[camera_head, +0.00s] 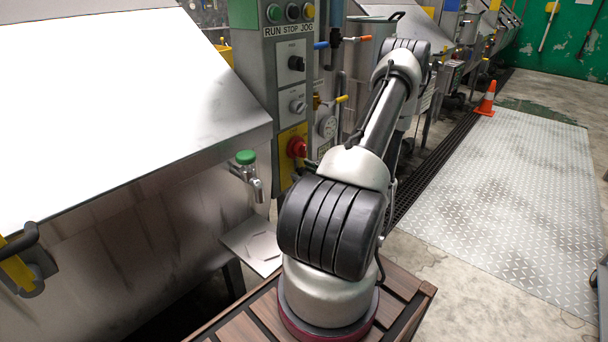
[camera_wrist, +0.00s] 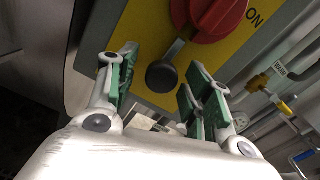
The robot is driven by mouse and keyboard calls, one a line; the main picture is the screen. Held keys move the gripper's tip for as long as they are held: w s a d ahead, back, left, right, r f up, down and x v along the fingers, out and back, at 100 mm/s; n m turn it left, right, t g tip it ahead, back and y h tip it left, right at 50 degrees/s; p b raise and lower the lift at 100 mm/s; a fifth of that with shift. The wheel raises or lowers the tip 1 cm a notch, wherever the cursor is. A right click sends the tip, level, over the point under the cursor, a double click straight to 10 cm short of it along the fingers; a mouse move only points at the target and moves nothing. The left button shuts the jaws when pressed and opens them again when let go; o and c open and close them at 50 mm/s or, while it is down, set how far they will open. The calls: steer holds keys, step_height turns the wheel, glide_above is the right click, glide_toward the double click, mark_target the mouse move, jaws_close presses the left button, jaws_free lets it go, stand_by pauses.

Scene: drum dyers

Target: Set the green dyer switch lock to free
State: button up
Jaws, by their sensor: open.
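A red rotary switch (camera_head: 297,147) sits on a yellow plate (camera_head: 286,170) low on the control panel, whose top edge is green. In the wrist view the red switch (camera_wrist: 210,15) is at the top on the yellow plate (camera_wrist: 145,22), near the letters "ON". A small lever ending in a black ball knob (camera_wrist: 161,77) hangs below it, tilted down-left; it looks like the switch lock. My gripper (camera_wrist: 158,64) is open, its green-padded fingers on either side of the knob in the picture. A gap shows on both sides; depth is unclear. The gripper is hidden in the head view.
The panel (camera_head: 295,85) carries RUN STOP JOG buttons and two knobs. A steel vat (camera_head: 160,210) with a green-topped tap (camera_head: 246,165) stands at left. Pipes with a yellow valve handle (camera_wrist: 283,107) lie right of my gripper. A cone (camera_head: 486,99) stands beyond open floor.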

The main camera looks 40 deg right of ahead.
steer(key=s, duration=1.1)
steer(key=shift+s+d, duration=0.25)
steer(key=shift+d, duration=0.2)
